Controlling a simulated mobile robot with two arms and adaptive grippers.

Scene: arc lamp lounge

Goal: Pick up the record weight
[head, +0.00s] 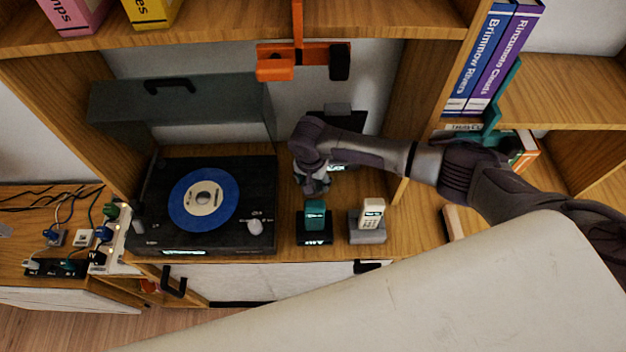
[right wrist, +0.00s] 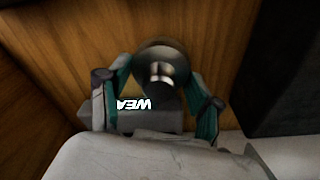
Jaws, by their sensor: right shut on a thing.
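The record weight (right wrist: 162,68) is a shiny, rounded metal piece in the right wrist view. The two teal-lined fingers of my right gripper (right wrist: 158,82) are closed on it from both sides. In the head view my right gripper (head: 313,184) points down onto the shelf, just right of the record player (head: 150,236). The weight is hidden there by the gripper and arm. A grey block (right wrist: 150,121) with white lettering that reads partly "WEA" lies close by the weight in the wrist view. I cannot tell whether the weight touches the shelf. My left gripper is not in view.
A blue record (head: 178,205) lies on the player. A teal item (head: 315,213) and a cream handset-like item (head: 373,211) stand on small bases in front of the gripper. An orange bracket (head: 275,62) hangs above. A wooden divider (head: 418,105) stands right, beside my arm.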

